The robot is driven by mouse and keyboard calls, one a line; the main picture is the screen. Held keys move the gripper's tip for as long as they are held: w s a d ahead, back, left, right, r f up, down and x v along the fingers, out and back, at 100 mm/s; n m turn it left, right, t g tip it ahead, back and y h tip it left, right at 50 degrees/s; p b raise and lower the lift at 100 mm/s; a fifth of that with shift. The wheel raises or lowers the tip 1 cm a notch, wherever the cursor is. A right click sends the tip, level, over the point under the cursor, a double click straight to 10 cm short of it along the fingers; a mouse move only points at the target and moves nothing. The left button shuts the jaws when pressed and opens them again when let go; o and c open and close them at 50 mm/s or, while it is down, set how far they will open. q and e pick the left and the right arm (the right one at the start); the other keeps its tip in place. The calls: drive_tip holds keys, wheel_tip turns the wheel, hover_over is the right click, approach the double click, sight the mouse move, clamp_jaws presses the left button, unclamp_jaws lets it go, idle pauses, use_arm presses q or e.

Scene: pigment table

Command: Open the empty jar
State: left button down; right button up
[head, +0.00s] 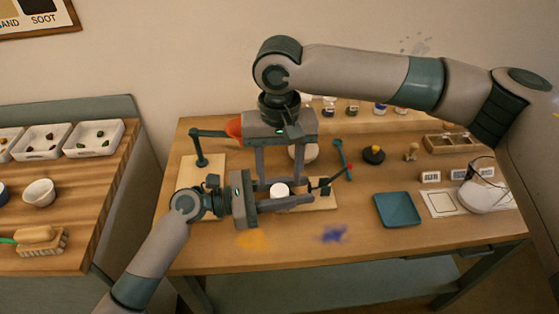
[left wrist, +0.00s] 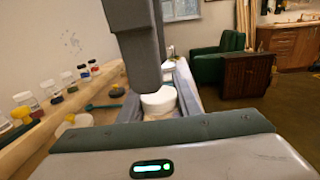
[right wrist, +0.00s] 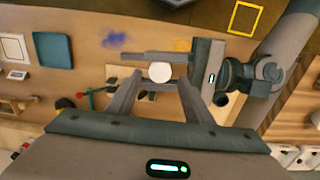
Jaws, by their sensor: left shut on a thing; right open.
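The empty jar shows its round white lid (head: 279,188) in the middle of the table, between the fingers of my left gripper (head: 285,197). The lid also shows in the left wrist view (left wrist: 158,101) and from above in the right wrist view (right wrist: 160,72). My left gripper is shut on the jar from the left; the jar's body is mostly hidden by the fingers. My right gripper (head: 279,181) comes down from above, open, with its two fingers on either side of the lid. In the right wrist view a gap shows between its fingertips and the lid.
A blue tray (head: 397,209) lies to the right on the table. A white scale (head: 486,196) stands beyond it. Several small jars (head: 354,106) line the back edge. An orange powder patch (head: 251,239) and a blue one (head: 333,234) mark the front. A side counter (head: 85,205) stands left.

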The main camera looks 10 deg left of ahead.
sight(280, 190)
drive_tip(key=shift+f, duration=1.75)
drive_tip(key=c, duration=1.1)
drive_tip(key=shift+n, duration=1.7)
drive_tip(key=o, duration=1.2)
drive_tip(key=shift+c, duration=0.2)
